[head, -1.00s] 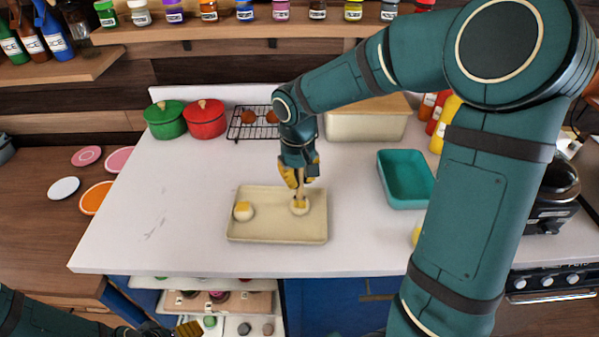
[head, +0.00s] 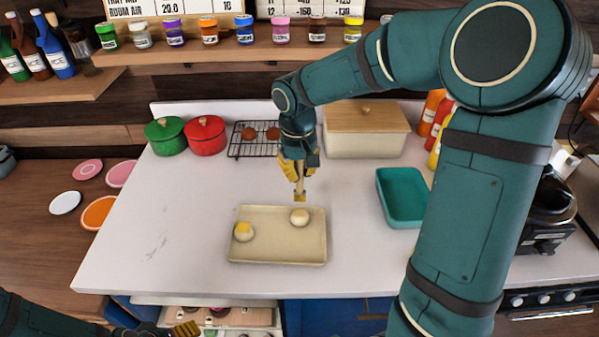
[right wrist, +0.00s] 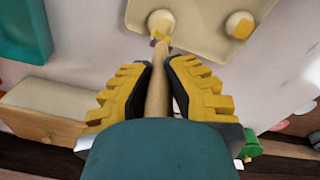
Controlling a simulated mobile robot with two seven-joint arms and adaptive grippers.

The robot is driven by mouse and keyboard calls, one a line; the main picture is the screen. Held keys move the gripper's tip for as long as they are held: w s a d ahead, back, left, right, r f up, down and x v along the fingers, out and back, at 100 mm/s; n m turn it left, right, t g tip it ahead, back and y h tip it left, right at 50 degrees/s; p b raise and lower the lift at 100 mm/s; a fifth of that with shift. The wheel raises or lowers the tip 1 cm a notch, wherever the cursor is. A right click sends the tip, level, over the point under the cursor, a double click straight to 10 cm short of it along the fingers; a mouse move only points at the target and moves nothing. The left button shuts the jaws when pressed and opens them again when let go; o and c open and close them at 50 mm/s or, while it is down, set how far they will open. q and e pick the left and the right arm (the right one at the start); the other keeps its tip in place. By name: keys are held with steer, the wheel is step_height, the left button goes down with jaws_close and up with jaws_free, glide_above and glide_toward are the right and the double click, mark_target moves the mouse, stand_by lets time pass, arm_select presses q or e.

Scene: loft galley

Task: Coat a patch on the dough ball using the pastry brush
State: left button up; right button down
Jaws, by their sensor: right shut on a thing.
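My right gripper (head: 299,168) is shut on the wooden handle of the pastry brush (head: 300,187). The brush points down, and its yellow tip is above and apart from the right dough ball (head: 299,218). That ball is pale; I cannot tell whether its top is coated. The left dough ball (head: 243,232) has a yellow patch on top. Both sit in a shallow cream tray (head: 275,256). In the right wrist view the brush handle (right wrist: 158,85) lies between the fingers, and its tip overlaps one ball (right wrist: 160,18). My left gripper (head: 187,329) is low at the left, its jaws unclear.
A teal dish (head: 402,206) is right of the tray. Behind stand a wood-lidded box (head: 365,140), a cooling rack (head: 255,148) with brown balls, a red pot (head: 205,138) and a green pot (head: 166,138). The counter left of the tray is clear.

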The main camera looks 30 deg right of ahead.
mark_target(299, 191)
steer(key=shift+s+r+p, duration=0.1)
steer(key=shift+r+p, duration=0.8)
steer(key=shift+r, duration=0.6)
